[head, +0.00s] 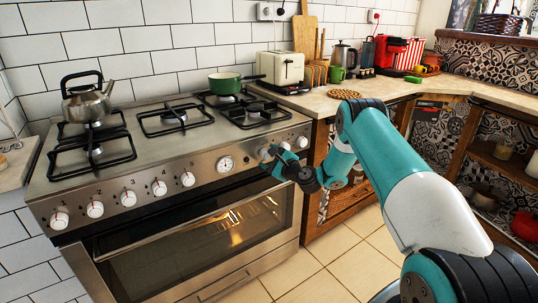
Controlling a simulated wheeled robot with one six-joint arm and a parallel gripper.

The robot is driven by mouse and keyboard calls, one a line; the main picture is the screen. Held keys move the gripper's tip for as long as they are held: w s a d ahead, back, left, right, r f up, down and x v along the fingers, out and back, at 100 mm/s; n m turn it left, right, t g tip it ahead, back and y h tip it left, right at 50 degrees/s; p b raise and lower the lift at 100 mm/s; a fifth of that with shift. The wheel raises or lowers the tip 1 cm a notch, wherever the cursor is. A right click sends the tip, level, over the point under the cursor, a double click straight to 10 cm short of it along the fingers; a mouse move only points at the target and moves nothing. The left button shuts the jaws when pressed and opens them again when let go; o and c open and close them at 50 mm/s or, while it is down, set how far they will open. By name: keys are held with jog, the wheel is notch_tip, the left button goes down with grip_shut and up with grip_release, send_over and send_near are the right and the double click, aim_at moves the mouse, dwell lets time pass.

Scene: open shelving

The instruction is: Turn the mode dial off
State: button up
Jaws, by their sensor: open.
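The steel stove (110,187) has a row of numbered white knobs along its front panel, with a round gauge (225,164) to their right. More dials sit right of the gauge; one dial (264,153) is right at my gripper's tips and another dial (302,141) is at the panel's right end. I cannot read which is the mode dial or its setting. My gripper (271,158), teal and black, is open in front of the dials and partly covers them. I cannot tell whether it touches one. A warm light shows inside the oven (225,236).
The oven door handle (190,222) runs below the panel, under my gripper. A kettle (88,103) and a green pot (226,82) stand on the hob. The wooden counter with a toaster (280,68) is to the right. The tiled floor (335,265) in front is clear.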

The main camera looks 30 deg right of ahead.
jog(key=shift+w, duration=0.35)
jog(key=c, duration=0.9)
